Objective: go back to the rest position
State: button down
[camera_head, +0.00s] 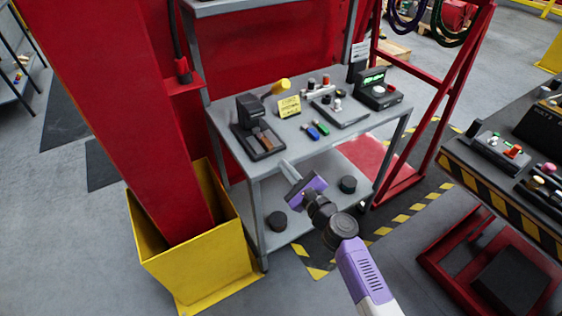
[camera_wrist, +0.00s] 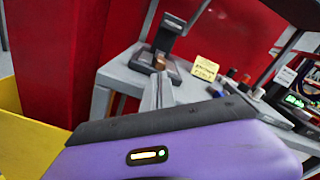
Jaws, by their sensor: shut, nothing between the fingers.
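My gripper (camera_head: 289,170) is shut and empty. In the head view it hangs in the air in front of the grey workbench (camera_head: 256,168), with its fingers pointing up and left toward the bench's front edge. In the wrist view the closed fingers of my gripper (camera_wrist: 158,92) point toward the bench, below a black stand (camera_wrist: 158,50). My purple and white arm reaches in from the lower right of the head view.
A yellow bin (camera_head: 200,255) and a red column (camera_head: 130,110) stand left of the bench. A black stand (camera_head: 256,128), yellow sign (camera_head: 289,106) and control boxes (camera_head: 378,92) sit on the bench top. A striped console (camera_head: 480,180) stands at right. Open floor lies at left.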

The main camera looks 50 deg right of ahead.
jog(key=v, duration=0.4)
jog(key=shift+s+b, duration=0.25)
jog(key=shift+b, duration=0.05)
jog(key=s+a+r+n+g+y, duration=0.1)
jog(key=s+a+r+n, duration=0.2)
jog(key=s+a+n, duration=0.4)
jog(key=s+a+r+n+y, duration=0.2)
jog(key=s+a+n, duration=0.6)
jog(key=s+n, duration=0.5)
jog(key=s+a+r+n+g+y, duration=0.1)
jog(key=s+a+r+n+y, duration=0.1)
jog(key=s+a+r+n, duration=0.2)
jog(key=s+a+n, duration=0.3)
jog(key=s+n, duration=0.3)
jog(key=n, duration=0.2)
jog(key=shift+g, duration=0.3)
